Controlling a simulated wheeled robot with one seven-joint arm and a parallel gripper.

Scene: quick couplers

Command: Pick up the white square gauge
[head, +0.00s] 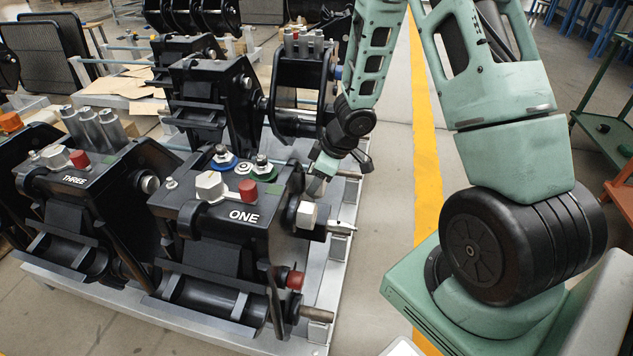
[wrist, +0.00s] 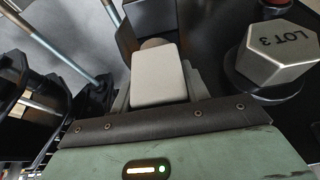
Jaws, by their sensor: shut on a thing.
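The white square gauge (head: 306,214) is a small pale block at the right side of the black coupler marked ONE (head: 200,222). In the wrist view the gauge (wrist: 158,76) fills the space between the jaws, its flat pale face toward the camera. My gripper (head: 314,190) reaches down from above and is shut on the gauge. It also shows in the wrist view (wrist: 157,98), with a finger on each side of the gauge. Part of a round tan piece shows behind the gauge. I cannot tell whether the gauge touches the coupler.
A silver hex piece marked LOT 3 (wrist: 278,52) is close on the right in the wrist view. Coupler ONE carries a red cap (head: 247,189) and metal pins (head: 341,228). Coupler THREE (head: 80,185) stands to the left.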

